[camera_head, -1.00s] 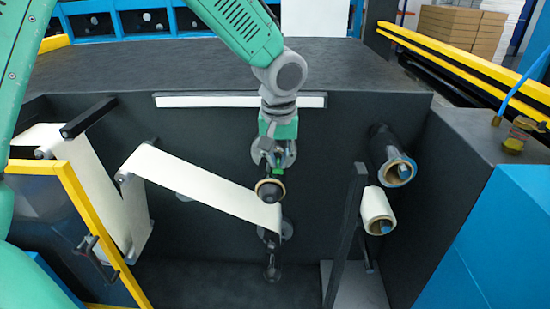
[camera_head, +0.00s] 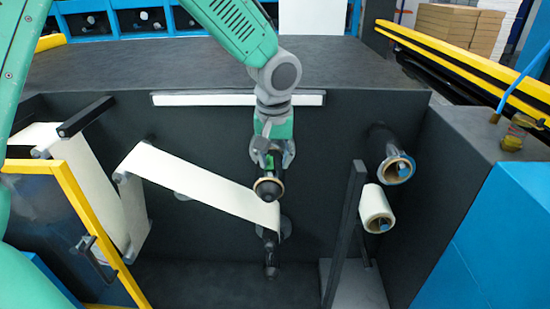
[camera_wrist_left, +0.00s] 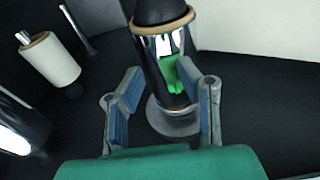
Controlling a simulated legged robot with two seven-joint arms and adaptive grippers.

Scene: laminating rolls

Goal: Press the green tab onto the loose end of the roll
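The roll (camera_head: 270,188) is a dark core with a tan ring at its near end, on a spindle at the middle of the black panel. In the left wrist view the roll (camera_wrist_left: 150,48) shows a shiny band, with the green tab (camera_wrist_left: 172,76) lying on its side. My left gripper (camera_head: 271,158) is above the roll in the head view. In the left wrist view its two fingers (camera_wrist_left: 163,100) are spread apart, with the roll and tab in the gap between and beyond them. I cannot tell whether a finger touches. The loose end is not clearly seen. My right gripper is not in view.
A white web (camera_head: 200,185) slopes down to a roller below the roll. A dark roll (camera_head: 389,155) and a cream roll (camera_head: 376,206) stick out at right, beside an upright post (camera_head: 346,230). A yellow-framed guard (camera_head: 88,215) stands at left.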

